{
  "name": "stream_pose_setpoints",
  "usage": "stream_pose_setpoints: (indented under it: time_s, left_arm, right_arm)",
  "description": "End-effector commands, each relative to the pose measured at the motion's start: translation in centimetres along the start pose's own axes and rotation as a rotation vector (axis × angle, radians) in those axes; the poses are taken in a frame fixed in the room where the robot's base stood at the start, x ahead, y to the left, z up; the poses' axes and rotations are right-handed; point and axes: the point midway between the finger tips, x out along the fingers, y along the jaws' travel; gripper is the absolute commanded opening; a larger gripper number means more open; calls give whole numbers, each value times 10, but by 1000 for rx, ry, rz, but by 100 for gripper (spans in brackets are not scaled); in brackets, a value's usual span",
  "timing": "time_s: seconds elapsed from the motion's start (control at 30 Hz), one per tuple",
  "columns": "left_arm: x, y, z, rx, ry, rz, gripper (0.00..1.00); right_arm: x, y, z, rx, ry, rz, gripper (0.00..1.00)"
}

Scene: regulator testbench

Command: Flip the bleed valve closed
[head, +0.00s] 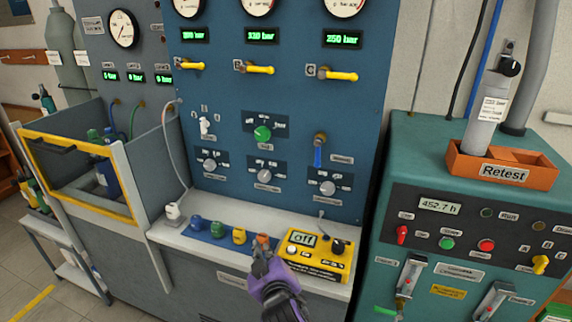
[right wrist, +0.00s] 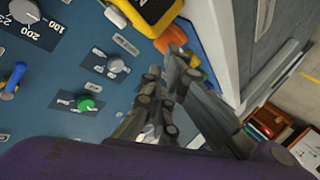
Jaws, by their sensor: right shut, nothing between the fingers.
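A small valve with a blue lever (head: 318,152) is on the blue panel, right of the green knob. Its lever hangs straight down; the small label beside it is too small to read. It also shows at the left edge of the right wrist view (right wrist: 14,80). My right gripper (head: 262,247) is shut and empty, low over the shelf at the front, below and left of the blue lever and well apart from it. Its grey fingers (right wrist: 168,80) also show in the right wrist view. My left gripper is not in view.
A yellow box (head: 315,267) with an "off" display stands right of my gripper. Several small coloured fittings (head: 218,229) line the shelf; an orange one (head: 263,240) is right at my fingertips. Yellow levers (head: 260,69) and grey knobs (head: 328,187) project from the panel.

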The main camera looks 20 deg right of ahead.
Motion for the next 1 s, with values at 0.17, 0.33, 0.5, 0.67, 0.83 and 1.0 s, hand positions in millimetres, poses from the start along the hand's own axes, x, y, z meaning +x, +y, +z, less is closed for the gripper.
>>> stream_pose_setpoints:
  time_s: [0.17, 0.33, 0.5, 0.67, 0.83, 1.0]
  left_arm:
    - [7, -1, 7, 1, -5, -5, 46]
    - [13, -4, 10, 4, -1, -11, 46]
    - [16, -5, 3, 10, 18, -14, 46]
    - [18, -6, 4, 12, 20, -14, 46]
    - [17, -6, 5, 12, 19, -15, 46]
    - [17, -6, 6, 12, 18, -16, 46]
  right_arm:
    - [30, 23, -34, -270, -60, 124, 0]
    - [46, 64, -82, -598, -189, 307, 0]
    - [40, 101, -125, -812, -317, 460, 0]
    - [31, 119, -148, -902, -390, 537, 0]
    - [28, 124, -154, -924, -408, 557, 0]
    - [28, 124, -154, -922, -406, 556, 0]
